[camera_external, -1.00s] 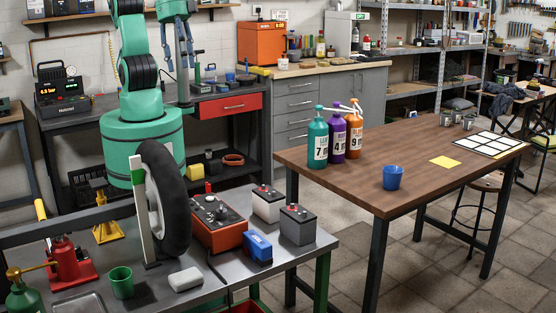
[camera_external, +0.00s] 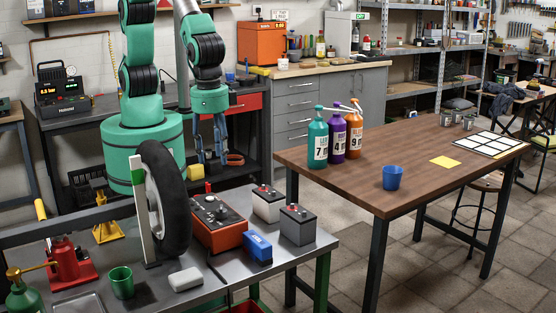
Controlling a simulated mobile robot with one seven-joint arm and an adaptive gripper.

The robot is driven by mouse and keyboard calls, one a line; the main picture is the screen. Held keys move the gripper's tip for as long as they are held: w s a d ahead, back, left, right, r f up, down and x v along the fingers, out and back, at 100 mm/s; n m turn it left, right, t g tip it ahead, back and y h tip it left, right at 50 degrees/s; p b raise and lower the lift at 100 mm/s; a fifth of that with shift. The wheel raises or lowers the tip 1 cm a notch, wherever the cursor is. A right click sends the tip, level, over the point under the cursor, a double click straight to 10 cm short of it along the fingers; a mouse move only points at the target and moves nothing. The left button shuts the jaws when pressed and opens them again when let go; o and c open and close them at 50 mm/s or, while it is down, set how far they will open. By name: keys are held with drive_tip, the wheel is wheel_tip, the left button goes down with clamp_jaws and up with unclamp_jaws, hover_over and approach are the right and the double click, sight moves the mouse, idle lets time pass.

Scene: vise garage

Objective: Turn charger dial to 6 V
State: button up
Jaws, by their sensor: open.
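An orange-red charger (camera_external: 220,229) with a dark top panel sits on the grey metal bench, right of the tyre. Its top carries a dial (camera_external: 211,198) and other small controls, too small to read the setting. My gripper (camera_external: 209,160) hangs pointing down above and behind the charger, apart from it. Its two fingers are open, with nothing between them.
A black tyre (camera_external: 166,200) with a white and green post stands left of the charger. Two grey batteries (camera_external: 297,226) (camera_external: 268,205) and a blue box (camera_external: 258,248) are close on its right. The wooden table (camera_external: 420,180) stands farther right.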

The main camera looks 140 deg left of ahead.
sight(222, 211)
drive_tip(key=f, duration=0.1)
drive_tip(key=w+f, duration=0.1)
drive_tip(key=f, duration=0.1)
drive_tip(key=shift+f+n, duration=0.2)
drive_tip(key=shift+n, duration=0.1)
drive_tip(key=shift+f, duration=0.15)
drive_tip(key=f+b, duration=0.1)
drive_tip(key=f, duration=0.3)
drive_tip(key=f+b, duration=0.1)
drive_tip(key=f, duration=0.4)
drive_tip(key=f+b, duration=0.1)
drive_tip(key=f, duration=0.3)
drive_tip(key=shift+s+a+f, duration=0.2)
drive_tip(key=shift+s+a, duration=0.05)
drive_tip(key=shift+a, duration=0.05)
drive_tip(key=c, duration=1.1)
